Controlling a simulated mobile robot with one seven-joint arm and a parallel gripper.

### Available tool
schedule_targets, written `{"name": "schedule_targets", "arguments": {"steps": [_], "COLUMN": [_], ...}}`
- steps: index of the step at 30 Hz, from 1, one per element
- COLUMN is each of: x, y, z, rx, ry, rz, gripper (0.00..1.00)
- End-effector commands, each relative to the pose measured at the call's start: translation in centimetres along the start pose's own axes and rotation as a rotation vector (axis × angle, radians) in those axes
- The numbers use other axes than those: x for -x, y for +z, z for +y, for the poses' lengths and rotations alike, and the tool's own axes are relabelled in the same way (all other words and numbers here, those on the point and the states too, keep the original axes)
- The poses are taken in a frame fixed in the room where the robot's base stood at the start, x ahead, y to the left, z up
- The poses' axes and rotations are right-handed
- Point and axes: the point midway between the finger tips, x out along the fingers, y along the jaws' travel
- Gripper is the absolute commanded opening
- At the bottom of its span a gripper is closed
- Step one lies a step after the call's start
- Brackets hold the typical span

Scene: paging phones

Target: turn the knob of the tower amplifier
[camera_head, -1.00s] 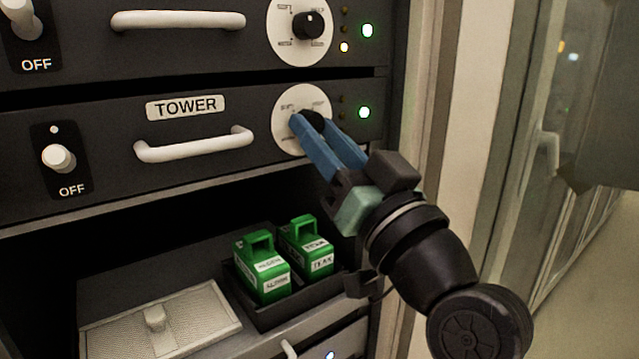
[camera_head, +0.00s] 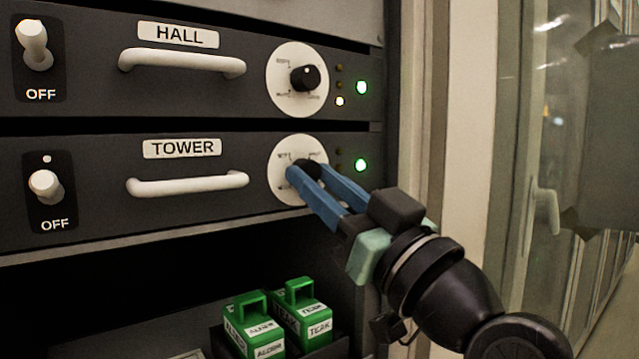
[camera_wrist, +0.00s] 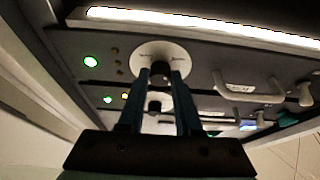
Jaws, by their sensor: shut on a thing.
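The tower amplifier (camera_head: 95,165) is the dark panel labelled TOWER. Its black knob (camera_head: 311,163) sits on a round white dial (camera_head: 281,153) at the panel's right; most of the knob is hidden by the fingers. My gripper (camera_head: 306,171), with blue fingers, comes in from the lower right and is shut on the knob. In the wrist view the fingers (camera_wrist: 161,78) lie on either side of the knob (camera_wrist: 160,70), in front of its white dial (camera_wrist: 178,50). The knob's pointer cannot be made out.
A green lamp (camera_head: 361,165) is lit beside the dial. The HALL amplifier (camera_head: 215,93) with its own knob (camera_head: 305,78) is just above. The tower's white handle (camera_head: 188,185) and switch (camera_head: 46,184), marked OFF, are left. Green blocks (camera_head: 301,311) stand below.

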Motion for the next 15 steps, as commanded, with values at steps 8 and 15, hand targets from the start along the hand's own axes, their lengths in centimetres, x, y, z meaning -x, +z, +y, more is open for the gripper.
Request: {"name": "schedule_targets", "arguments": {"steps": [8,15], "x": [-0.01,0.18], "y": [-0.02,-0.01], "z": [-0.01,0.02], "rx": [0.001,0.000], "ry": [0.001,0.001], "rz": [0.000,0.001], "gripper": [0.63,0.63]}}
